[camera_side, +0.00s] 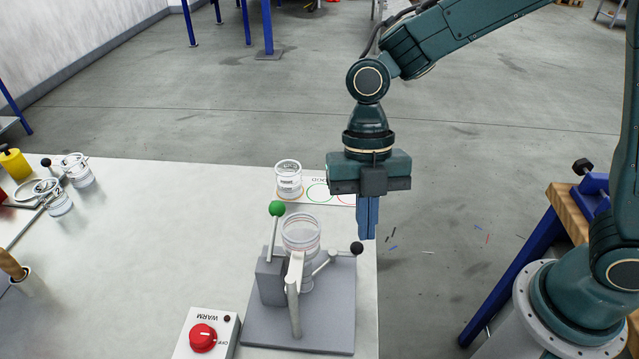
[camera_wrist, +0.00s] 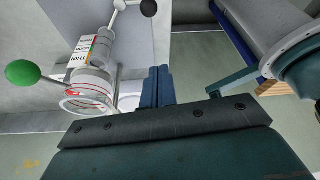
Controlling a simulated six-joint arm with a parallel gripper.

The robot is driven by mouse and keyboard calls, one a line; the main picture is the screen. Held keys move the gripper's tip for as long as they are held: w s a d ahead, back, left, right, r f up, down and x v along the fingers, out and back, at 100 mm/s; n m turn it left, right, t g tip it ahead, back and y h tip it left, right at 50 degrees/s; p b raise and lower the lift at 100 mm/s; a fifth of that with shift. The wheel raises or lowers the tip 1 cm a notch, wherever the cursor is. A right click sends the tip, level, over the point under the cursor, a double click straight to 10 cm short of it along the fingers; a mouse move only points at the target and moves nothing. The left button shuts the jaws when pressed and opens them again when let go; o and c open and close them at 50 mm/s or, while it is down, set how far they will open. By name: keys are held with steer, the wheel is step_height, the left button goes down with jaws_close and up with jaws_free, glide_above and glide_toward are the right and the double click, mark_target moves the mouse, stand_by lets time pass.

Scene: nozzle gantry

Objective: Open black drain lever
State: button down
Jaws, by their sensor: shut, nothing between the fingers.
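The black drain lever knob (camera_side: 357,248) sits at the end of a metal rod on the right of the grey fixture (camera_side: 318,322). The black knob also shows at the top of the wrist view (camera_wrist: 148,8). A clear cup (camera_side: 301,232) is held upright in the fixture, with a green-knobbed lever (camera_side: 277,208) on its left. My gripper (camera_side: 367,238) points down with its blue fingers together and empty. In the side view its tips appear just above and right of the black knob, apart from it. The fingers (camera_wrist: 157,72) also show shut in the wrist view.
A red WARM dial (camera_side: 203,338) on a white box stands left of the fixture. A clear jar (camera_side: 288,178) stands behind on a card with coloured circles. More jars (camera_side: 76,168) stand at the far left. The table's right edge lies beside the fixture.

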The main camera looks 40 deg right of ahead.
steer(key=x, duration=0.7)
steer(key=shift+s+f, duration=0.1)
steer(key=shift+f, duration=0.05)
steer(key=shift+w+d+f, duration=0.15)
steer(key=shift+w+d, duration=0.2)
steer(key=shift+w, duration=0.2)
steer(key=shift+w+d+f, duration=0.15)
steer(key=shift+w+d, duration=0.2)
steer(key=shift+w, duration=0.2)
steer(key=shift+w+d+f, duration=0.1)
steer(key=shift+w+d, duration=0.25)
steer(key=shift+w, duration=0.2)
